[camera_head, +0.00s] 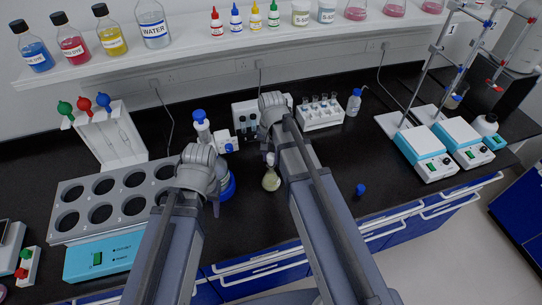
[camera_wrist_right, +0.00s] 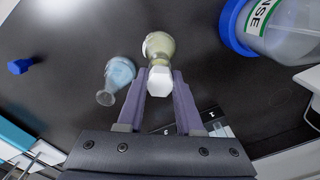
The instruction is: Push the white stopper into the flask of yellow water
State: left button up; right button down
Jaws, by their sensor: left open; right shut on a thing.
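The small flask of yellow water (camera_head: 271,182) stands on the black bench between my two arms. In the right wrist view the flask (camera_wrist_right: 159,44) lies just past the fingertips. My right gripper (camera_wrist_right: 160,78) is shut on the white stopper (camera_wrist_right: 160,84), which lines up with the flask's neck. In the head view the stopper (camera_head: 270,158) shows at the top of the neck. I cannot tell how deep it sits. My left gripper (camera_head: 215,205) is open, left of the flask and apart from it; its fingers are mostly hidden by the arm.
A pale blue flask (camera_wrist_right: 116,73) stands close beside the yellow one. A blue stopper (camera_head: 360,189) lies on the bench at right. A grey rack with round holes (camera_head: 78,190) stands at left.

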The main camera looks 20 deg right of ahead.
jog(key=shift+f+b, duration=0.75)
jog(key=shift+f, duration=0.05)
jog(key=shift+c, duration=2.4)
grip_release()
jog(key=shift+r, duration=0.15)
notch_tip(320, 180, up, 8)
jog(key=p, duration=0.8)
jog(key=shift+f, duration=0.2)
